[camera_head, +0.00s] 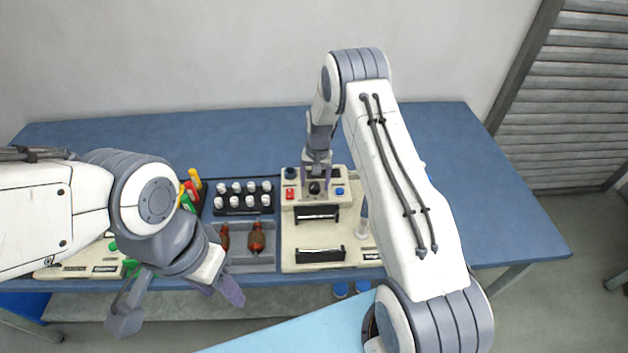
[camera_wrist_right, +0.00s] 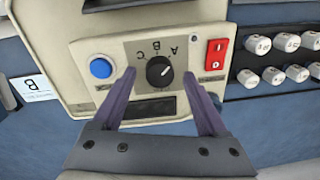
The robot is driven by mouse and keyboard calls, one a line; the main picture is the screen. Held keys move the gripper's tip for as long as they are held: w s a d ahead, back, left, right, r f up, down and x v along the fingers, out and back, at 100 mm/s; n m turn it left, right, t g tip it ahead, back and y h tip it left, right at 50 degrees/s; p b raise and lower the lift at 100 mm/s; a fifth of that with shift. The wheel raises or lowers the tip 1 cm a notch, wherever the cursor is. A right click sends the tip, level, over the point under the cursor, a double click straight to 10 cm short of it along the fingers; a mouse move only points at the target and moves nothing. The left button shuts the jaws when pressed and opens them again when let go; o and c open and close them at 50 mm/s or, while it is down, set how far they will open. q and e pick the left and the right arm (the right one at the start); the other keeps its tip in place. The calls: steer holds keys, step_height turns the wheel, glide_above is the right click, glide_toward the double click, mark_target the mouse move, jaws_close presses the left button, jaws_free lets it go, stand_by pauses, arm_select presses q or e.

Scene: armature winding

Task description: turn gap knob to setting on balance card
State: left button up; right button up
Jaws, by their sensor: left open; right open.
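The black gap knob (camera_wrist_right: 160,72) is on the panel of a cream machine (camera_wrist_right: 85,50), with letters A, B and C around its far side in the right wrist view. Its pale mark seems to point toward A. The knob also shows in the head view (camera_head: 315,188). My right gripper (camera_wrist_right: 160,88) is open, one finger on each side of the knob, with visible gaps; contact cannot be told. The white balance card (camera_wrist_right: 35,88) shows a large B, upside down, at the left of the right wrist view. My left gripper (camera_head: 178,303) is open and empty before the table's front edge.
A red switch (camera_wrist_right: 215,54) and a blue button (camera_wrist_right: 101,68) flank the knob. The table (camera_head: 510,220) is clear at right.

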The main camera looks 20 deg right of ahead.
steer(key=shift+f, duration=0.45)
jaws_close()
